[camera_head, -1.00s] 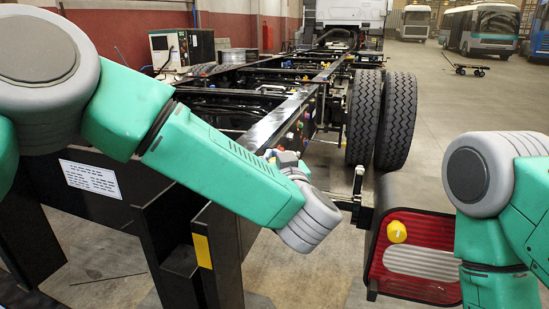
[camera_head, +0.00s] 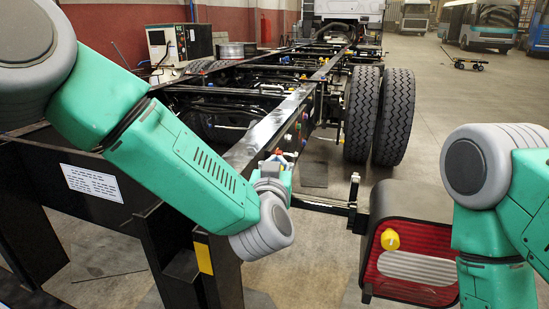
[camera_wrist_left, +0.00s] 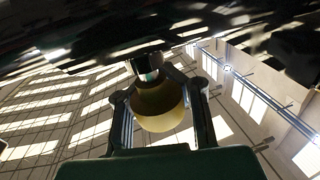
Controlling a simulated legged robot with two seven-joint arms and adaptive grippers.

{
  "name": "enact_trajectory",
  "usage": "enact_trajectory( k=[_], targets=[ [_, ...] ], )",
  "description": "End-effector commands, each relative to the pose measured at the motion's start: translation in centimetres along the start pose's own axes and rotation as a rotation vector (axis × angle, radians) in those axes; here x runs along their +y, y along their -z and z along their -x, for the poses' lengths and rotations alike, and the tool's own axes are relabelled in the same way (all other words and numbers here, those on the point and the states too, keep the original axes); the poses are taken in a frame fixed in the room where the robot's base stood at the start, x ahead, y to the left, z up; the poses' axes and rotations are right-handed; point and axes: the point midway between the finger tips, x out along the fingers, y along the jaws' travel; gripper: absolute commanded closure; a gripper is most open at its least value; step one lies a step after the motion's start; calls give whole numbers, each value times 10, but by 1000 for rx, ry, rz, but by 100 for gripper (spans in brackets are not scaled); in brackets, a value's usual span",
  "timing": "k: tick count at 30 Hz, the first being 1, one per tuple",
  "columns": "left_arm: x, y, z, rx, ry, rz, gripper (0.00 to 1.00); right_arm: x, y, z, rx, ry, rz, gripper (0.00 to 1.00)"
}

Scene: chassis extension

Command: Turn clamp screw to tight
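My left gripper (camera_wrist_left: 160,98) points upward in the left wrist view. Its two dark fingers stand on either side of a dull yellow round knob (camera_wrist_left: 160,108), which sits below a short metallic stem (camera_wrist_left: 148,68). The knob looks like the clamp screw's head. The fingers are close to its sides, but I cannot tell whether they grip it. In the head view, my left wrist is bent by the black chassis rail's near end, and the gripper (camera_head: 277,160) is small and partly hidden there. My right arm stands at the right; its gripper is out of view.
The black chassis rail (camera_head: 270,125) runs away from me, with double tyres (camera_head: 378,115) to its right. Black stands fill the lower left. Open floor lies at right.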

Motion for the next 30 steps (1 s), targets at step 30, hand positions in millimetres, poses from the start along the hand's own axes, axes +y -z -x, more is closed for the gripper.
enact_trajectory(
  k=[30],
  targets=[
    [8, -5, 4, -10, -192, -1, 62, 0, 0, 4, 0, 0, 0, 60]
  ],
)
